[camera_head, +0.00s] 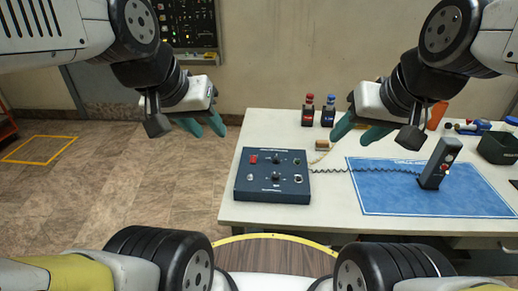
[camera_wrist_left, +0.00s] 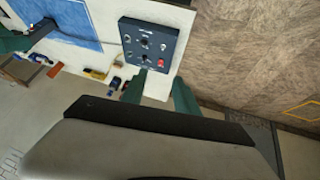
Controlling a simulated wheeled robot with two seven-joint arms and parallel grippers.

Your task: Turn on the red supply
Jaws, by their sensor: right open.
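A dark blue control box (camera_head: 272,187) sits at the left end of the white table. On its top are a red switch or button (camera_head: 253,159), dark knobs and small pale fittings. The left wrist view shows the box (camera_wrist_left: 150,45) and the red control (camera_wrist_left: 161,63) too. My left gripper (camera_head: 204,127) is open and empty, in the air left of the table and apart from the box. Its green fingers (camera_wrist_left: 158,92) show spread in the wrist view. My right gripper (camera_head: 358,134) is open above the table's back part, right of the box. Small panel labels are unreadable.
A coiled cable runs from the box to an upright grey handset (camera_head: 437,163) on a blue mat (camera_head: 405,192). Two dark bottles, red-capped (camera_head: 308,110) and blue-capped (camera_head: 328,111), stand behind. A dark green bin (camera_head: 497,148) is at right. Floor left of the table is clear.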

